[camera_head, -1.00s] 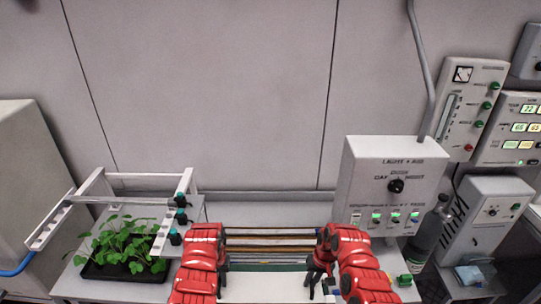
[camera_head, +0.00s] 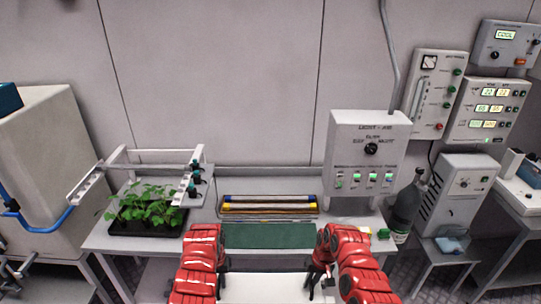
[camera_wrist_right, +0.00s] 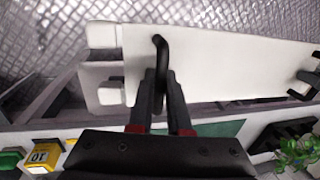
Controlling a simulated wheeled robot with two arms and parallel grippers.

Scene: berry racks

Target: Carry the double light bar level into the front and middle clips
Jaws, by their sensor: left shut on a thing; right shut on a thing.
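The white double light bar (camera_head: 265,288) spans between my two grippers at the bottom of the head view. My left gripper (camera_head: 221,283) is shut on its left end. My right gripper (camera_head: 322,276) is shut on its right end; in the right wrist view its fingers (camera_wrist_right: 160,95) close on a black loop handle (camera_wrist_right: 160,55) on the white bar (camera_wrist_right: 220,62). The bar looks roughly level in the head view. The clips look empty.
A black tray of green plants (camera_head: 148,228) stands under the rack. A holder with yellow and dark bars (camera_head: 268,206) lies at the back of the bench (camera_head: 106,240). A green mat (camera_head: 268,236) lies in front. The light control box (camera_head: 368,150) stands at the right.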

